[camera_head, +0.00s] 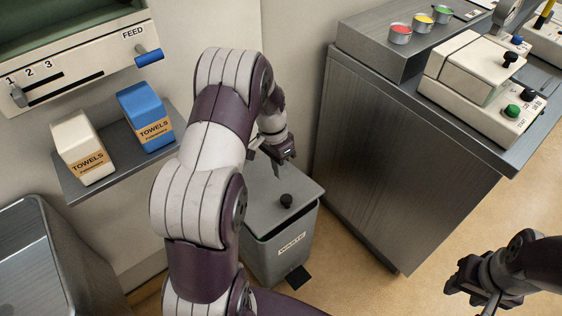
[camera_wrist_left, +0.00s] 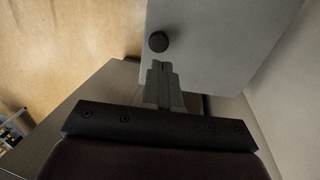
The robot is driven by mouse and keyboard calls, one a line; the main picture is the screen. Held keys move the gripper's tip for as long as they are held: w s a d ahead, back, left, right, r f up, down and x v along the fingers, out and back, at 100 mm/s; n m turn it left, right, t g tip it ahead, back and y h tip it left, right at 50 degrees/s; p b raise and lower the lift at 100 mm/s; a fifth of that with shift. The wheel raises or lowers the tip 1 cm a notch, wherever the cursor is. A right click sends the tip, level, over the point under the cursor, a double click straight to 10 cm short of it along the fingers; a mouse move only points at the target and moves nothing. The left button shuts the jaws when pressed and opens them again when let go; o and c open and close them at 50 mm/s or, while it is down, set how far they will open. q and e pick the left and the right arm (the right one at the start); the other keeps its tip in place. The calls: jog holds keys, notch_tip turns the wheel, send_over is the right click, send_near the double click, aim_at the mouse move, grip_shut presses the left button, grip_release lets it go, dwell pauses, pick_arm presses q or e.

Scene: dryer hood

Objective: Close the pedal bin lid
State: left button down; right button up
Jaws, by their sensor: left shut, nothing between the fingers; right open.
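The grey pedal bin (camera_head: 272,256) stands on the floor with a "WASTE" label on its front and a black pedal (camera_head: 298,277) at its foot. The lid (camera_wrist_left: 205,45) and knob (camera_wrist_left: 158,41) also show in the left wrist view. My left gripper (camera_head: 278,168) is shut and empty, above the rear part of the lid; I cannot tell whether it touches. Its fingers (camera_wrist_left: 162,70) point toward the knob. My right gripper (camera_head: 472,296) is open and empty, at lower right.
A steel cabinet (camera_head: 395,170) stands close to the bin's right, with small cups (camera_head: 400,33) and a white device (camera_head: 480,75) on top. At left, a shelf (camera_head: 112,160) holds two towel boxes (camera_head: 146,116). Floor (camera_head: 420,270) is clear between cabinet and right gripper.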

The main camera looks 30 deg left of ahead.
aim_at(285, 198)
pick_arm(q)
jog(key=f, duration=0.2)
jog(key=d+f, duration=0.1)
jog(key=f, duration=0.5)
jog(key=shift+s+d+f+b, duration=0.15)
jog(key=shift+s+d+b, duration=0.15)
